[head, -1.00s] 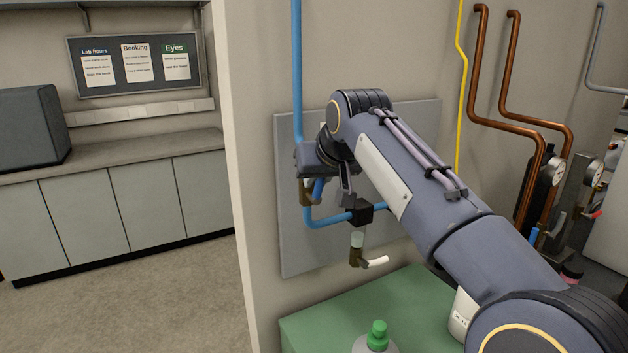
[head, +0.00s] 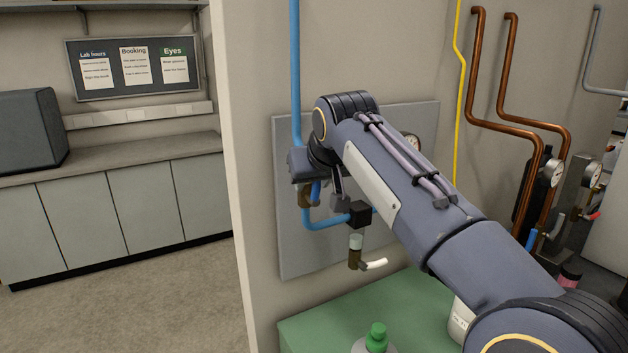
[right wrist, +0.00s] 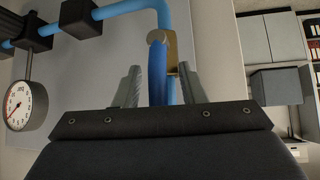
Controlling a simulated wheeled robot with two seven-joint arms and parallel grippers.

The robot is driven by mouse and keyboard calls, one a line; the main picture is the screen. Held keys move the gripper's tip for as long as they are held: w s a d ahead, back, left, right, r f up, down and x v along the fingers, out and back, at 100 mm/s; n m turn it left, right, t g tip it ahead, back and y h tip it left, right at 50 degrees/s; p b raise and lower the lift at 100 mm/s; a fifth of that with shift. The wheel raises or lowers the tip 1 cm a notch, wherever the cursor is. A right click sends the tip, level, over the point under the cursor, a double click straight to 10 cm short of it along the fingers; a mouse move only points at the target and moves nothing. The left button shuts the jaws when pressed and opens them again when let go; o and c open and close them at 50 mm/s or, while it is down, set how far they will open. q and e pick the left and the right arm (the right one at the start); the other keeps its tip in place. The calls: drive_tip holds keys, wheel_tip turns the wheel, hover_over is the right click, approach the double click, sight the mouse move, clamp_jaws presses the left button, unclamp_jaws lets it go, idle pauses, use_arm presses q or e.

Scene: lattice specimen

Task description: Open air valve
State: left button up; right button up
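The air valve is a brass body (right wrist: 172,52) on the blue pipe (head: 295,75), with a blue lever (right wrist: 157,78). In the head view the lever (head: 315,190) shows just under my right wrist, beside the brass body (head: 304,196). My right gripper (right wrist: 160,85) is open. In the right wrist view its two fingers stand on either side of the lever, with a visible gap on each side. In the head view my right gripper (head: 326,192) is partly hidden by my own wrist. My left gripper is not in view.
A grey panel (head: 292,245) backs the piping. A brass tap with a white handle (head: 374,264) hangs below a black block (head: 359,214). A gauge (right wrist: 20,105) shows at the left of the right wrist view. A green-capped bottle (head: 376,338) stands on the green bench top (head: 310,326).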

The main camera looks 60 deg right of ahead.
drive_tip(key=v, duration=0.8)
drive_tip(key=shift+f, duration=0.1)
